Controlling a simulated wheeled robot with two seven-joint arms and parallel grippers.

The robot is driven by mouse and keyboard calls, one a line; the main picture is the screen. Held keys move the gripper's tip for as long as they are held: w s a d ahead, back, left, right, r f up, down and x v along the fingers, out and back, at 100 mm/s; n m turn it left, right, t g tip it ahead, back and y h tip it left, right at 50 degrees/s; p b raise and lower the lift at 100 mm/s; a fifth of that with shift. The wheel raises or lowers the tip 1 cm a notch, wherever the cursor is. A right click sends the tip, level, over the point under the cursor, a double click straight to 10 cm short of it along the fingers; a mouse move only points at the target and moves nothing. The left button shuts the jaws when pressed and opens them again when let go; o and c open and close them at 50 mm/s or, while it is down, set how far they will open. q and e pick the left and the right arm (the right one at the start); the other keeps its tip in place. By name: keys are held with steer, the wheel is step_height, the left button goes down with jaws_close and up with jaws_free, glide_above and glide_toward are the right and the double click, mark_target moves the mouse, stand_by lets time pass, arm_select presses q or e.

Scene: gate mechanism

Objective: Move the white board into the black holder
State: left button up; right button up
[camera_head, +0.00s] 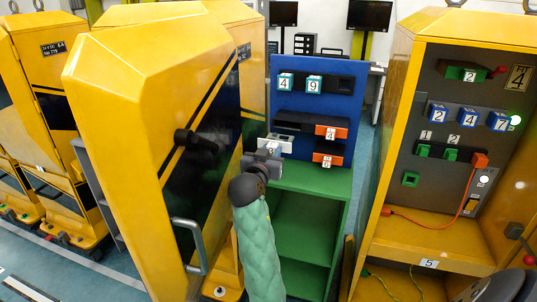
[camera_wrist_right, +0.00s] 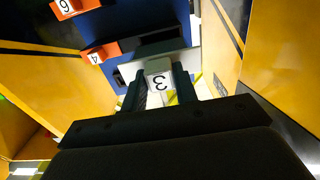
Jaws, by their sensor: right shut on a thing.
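The white board marked 3 (camera_head: 278,142) is in front of the lower left part of the blue panel, and it also shows in the right wrist view (camera_wrist_right: 160,76). My right gripper (camera_head: 263,160) is shut on it, with its two dark fingers (camera_wrist_right: 168,90) on either side of the numbered block. A black holder (camera_head: 289,122) on the blue panel carries an orange board marked 4 (camera_head: 325,132) at its right end. The white board is close to this holder; I cannot tell whether they touch. My left gripper is not in view.
The blue panel (camera_head: 318,103) stands on a green cabinet (camera_head: 304,222). It also bears teal boards marked 4 and 9 and a lower orange board (camera_head: 327,159). A yellow cabinet with a handle (camera_head: 190,246) is close on the left; an open yellow cabinet (camera_head: 427,240) is on the right.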

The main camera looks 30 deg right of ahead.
mark_target(278, 137)
steer(key=shift+x, duration=2.55)
steer(key=shift+x, duration=1.55)
steer(key=shift+x, duration=2.8)
steer(key=shift+w+d+r, duration=0.15)
steer(key=shift+w+d, duration=0.25)
steer(key=shift+d, duration=0.05)
stand_by(0.6)
